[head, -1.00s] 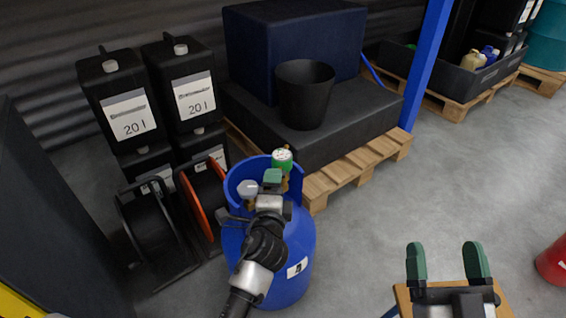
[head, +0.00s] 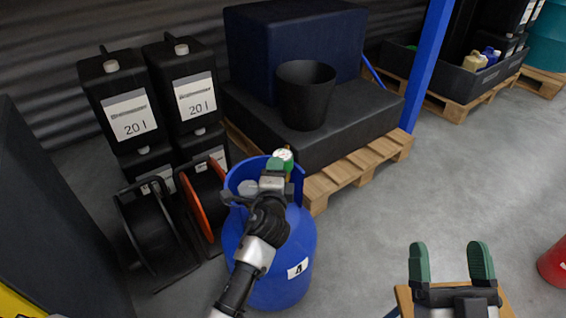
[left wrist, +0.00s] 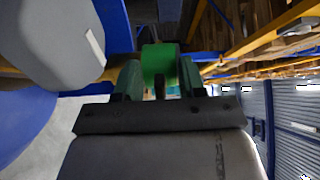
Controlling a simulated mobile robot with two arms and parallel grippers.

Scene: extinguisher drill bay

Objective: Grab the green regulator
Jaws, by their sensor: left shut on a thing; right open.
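The green regulator (head: 284,156), with a pale round gauge face, is at the top of a blue gas cylinder (head: 262,292) labelled 4, inside its collar. My left gripper (head: 277,165) reaches over the collar and is shut on the regulator, partly hiding it. In the left wrist view the bright green regulator (left wrist: 158,62) sits between the dark green fingers (left wrist: 158,82). I cannot tell whether it is still joined to the cylinder. My right gripper (head: 450,258) is open and empty at the lower right.
Black 20 l canisters (head: 130,110) and cable reels (head: 155,235) stand left of the cylinder. Behind it, a wooden pallet (head: 345,172) bears dark blocks and a black bucket (head: 305,95). A blue post (head: 425,70) rises there.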

